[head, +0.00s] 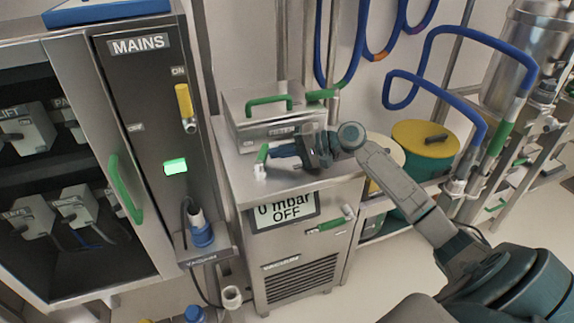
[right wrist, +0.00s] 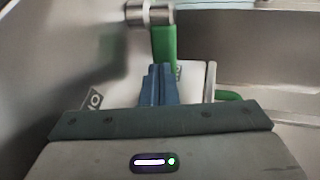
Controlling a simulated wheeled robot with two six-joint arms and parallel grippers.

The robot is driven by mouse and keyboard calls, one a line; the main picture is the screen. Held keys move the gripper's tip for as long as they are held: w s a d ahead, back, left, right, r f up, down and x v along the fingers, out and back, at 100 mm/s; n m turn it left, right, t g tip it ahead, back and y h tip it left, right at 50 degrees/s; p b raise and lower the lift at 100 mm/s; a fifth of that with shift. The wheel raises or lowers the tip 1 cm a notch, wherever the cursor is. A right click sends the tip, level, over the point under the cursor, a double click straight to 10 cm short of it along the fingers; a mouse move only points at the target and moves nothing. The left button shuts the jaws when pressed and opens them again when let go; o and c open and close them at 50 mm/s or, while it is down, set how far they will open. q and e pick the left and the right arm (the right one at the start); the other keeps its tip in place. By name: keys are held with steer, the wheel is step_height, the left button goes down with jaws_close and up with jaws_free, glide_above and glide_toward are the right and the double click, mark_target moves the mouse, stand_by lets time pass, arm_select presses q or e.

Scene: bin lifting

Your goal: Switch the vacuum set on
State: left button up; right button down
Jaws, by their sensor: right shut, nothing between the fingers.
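The vacuum set (head: 290,240) is a steel cabinet with a vent grille in the middle of the head view. Its display (head: 285,210) reads "0 mbar OFF". A small green lever (head: 262,153) with a pale base stands on its top, near the left front corner. My right gripper (head: 270,151) is shut and empty, its blue fingertips right beside the lever. In the right wrist view the fingertips (right wrist: 159,84) overlap the lower end of the green lever (right wrist: 163,48); I cannot tell whether they touch. White plates with dark marks are partly hidden behind them. My left gripper is out of view.
The MAINS cabinet (head: 138,100) stands on the left, with a yellow handle (head: 184,101) and a lit green lamp (head: 175,166). A blue plug (head: 201,232) is at the VACUUM holder. A steel box (head: 275,125) with a green handle sits behind the lever. Blue hoses (head: 455,33) hang right.

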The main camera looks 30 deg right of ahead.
mark_target(269, 146)
steer(key=shift+w+n+g+y, duration=0.35)
steer(key=shift+n+g+y, duration=0.05)
steer(key=shift+n+g, duration=0.1)
steer(key=shift+w+a, duration=0.15)
steer(key=shift+w, duration=0.25)
steer(key=shift+w+a+r, duration=0.1)
steer(key=shift+w+a, duration=0.25)
steer(key=shift+w, duration=0.15)
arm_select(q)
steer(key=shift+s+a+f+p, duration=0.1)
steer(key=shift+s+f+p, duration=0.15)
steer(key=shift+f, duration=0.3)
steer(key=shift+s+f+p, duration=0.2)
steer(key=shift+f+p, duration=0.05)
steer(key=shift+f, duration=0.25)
arm_select(e)
steer(key=shift+w+a, duration=0.2)
steer(key=shift+w, duration=0.1)
